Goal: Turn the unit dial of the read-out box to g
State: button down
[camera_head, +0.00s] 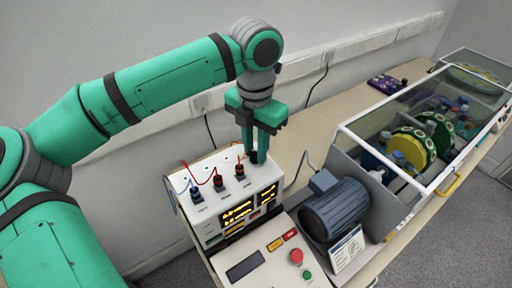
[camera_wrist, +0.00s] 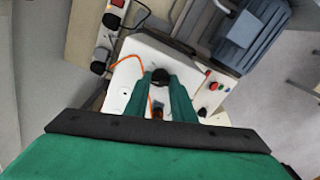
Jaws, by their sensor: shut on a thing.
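The read-out box (camera_head: 207,208) is a white box with yellow lit displays (camera_head: 238,211) on its front. My gripper (camera_head: 257,156) points down at the right end of its top. The gripper is shut on a small dark knob, seemingly the unit dial. In the wrist view the dark knob (camera_wrist: 160,75) shows between the tips of the green fingers (camera_wrist: 160,88). The fingers hide much of it, and its pointer and unit marks cannot be read.
Several dark connectors with red and blue leads (camera_head: 218,183) stand left of my gripper on the box top. A control panel (camera_head: 270,262) with a red button (camera_head: 296,256) lies in front. A blue-grey motor (camera_head: 335,209) and a glass-covered rig (camera_head: 410,140) stand to the right.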

aim_at(256, 152)
jog(key=m, duration=0.5)
jog(key=shift+m, duration=0.3)
jog(key=m, duration=0.5)
jog(key=shift+m, duration=0.4)
jog(key=c, duration=1.5)
grip_release()
notch_tip(256, 152, up, 11)
jog(key=shift+f, duration=0.1)
